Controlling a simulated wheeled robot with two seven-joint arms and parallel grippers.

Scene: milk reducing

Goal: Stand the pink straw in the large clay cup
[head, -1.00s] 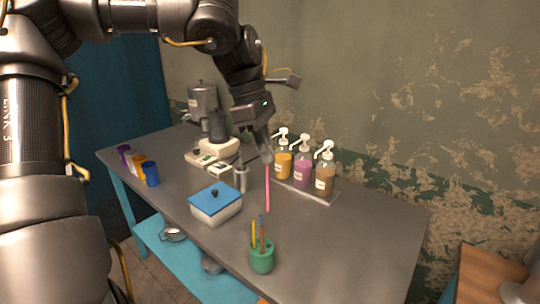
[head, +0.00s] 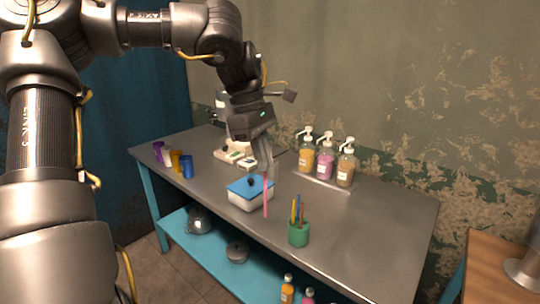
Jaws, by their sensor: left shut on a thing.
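The pink straw (head: 265,203) hangs upright from my left gripper (head: 263,182), which is shut on its upper end. In the head view the straw passes in front of the right end of the white box with a blue lid (head: 248,200). It appears held above the table; its exact height is hard to tell. I cannot make out a large clay cup in this view. My right gripper is not in view.
A green holder (head: 298,235) with several straws stands near the table's front edge. Pump bottles (head: 326,160) stand on a tray at the back. Coloured cups (head: 186,167) are at the left. A wooden table (head: 497,262) is at the right. The grey table's right part is clear.

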